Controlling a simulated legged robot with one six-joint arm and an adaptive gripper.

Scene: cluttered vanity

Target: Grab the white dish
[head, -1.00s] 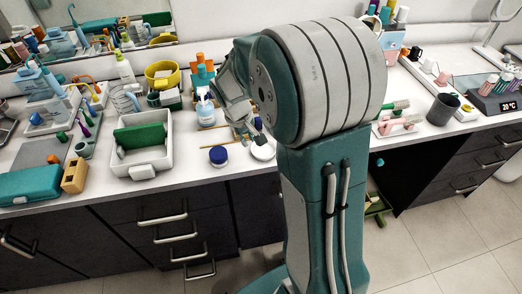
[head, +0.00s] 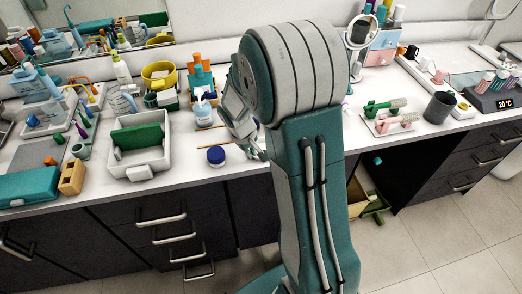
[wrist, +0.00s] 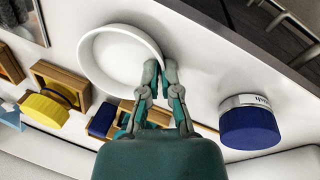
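The white dish (wrist: 112,58) is a shallow round dish on the white counter in the wrist view, near the counter's edge. My gripper (wrist: 161,72) is at its rim. One finger is over the inside of the dish and the other is just outside, with the wall in the narrow gap between them. The fingers look shut on the rim. I cannot tell whether the dish is lifted. In the head view my gripper (head: 260,153) is low at the counter's front, and the dish is hidden behind my arm.
A blue-lidded jar (head: 215,156) stands close to the left of my gripper; it also shows in the wrist view (wrist: 248,124). A white bin (head: 140,157) with a green item is farther left. Brushes (head: 390,117) and a dark cup (head: 440,107) are to the right.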

